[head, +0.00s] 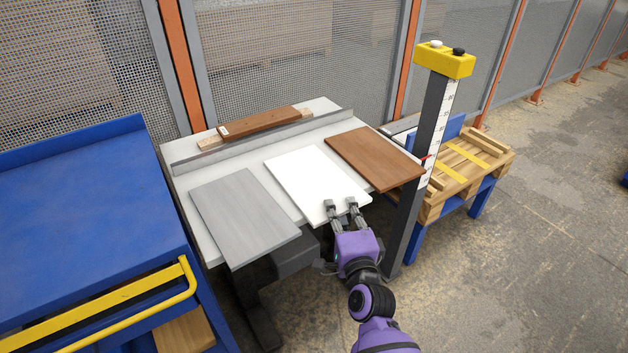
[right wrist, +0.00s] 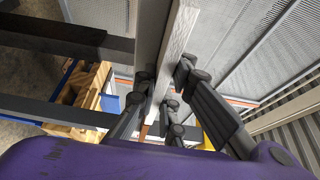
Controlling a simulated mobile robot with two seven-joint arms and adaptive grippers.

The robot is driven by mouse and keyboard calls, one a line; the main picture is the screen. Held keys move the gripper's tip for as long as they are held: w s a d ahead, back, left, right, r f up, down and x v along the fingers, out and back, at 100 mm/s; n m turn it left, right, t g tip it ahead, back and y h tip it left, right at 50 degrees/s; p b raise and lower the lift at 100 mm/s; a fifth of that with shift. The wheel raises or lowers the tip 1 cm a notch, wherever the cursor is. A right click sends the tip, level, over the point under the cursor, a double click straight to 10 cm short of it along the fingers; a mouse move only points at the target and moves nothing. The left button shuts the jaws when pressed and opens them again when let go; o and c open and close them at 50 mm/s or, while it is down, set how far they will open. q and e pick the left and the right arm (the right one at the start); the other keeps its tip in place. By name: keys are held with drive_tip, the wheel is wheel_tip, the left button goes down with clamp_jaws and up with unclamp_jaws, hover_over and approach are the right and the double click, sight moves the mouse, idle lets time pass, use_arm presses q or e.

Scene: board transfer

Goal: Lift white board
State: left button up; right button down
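The white board (head: 305,178) lies flat on the light table (head: 205,232), between a grey board and a brown board. Its front edge reaches past the table's front. My right gripper (head: 341,204) is at that front edge, with two fingers over the top face. In the right wrist view the board (right wrist: 178,45) shows nearly edge-on between my fingers (right wrist: 165,78), with fingertips close against both sides. The gripper looks shut on it. I see no clear gap under the board. My left gripper is in neither view.
The grey board (head: 243,215) lies left, the brown board (head: 375,157) right. A grey rail (head: 260,138) runs behind them. A dark post with a yellow top (head: 445,60) stands close on the right. A blue cart (head: 80,210) is left, a wooden pallet (head: 470,165) right.

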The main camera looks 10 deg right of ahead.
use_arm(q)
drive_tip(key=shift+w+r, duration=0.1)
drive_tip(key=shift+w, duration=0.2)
use_arm(e)
drive_tip(key=shift+r, duration=0.15)
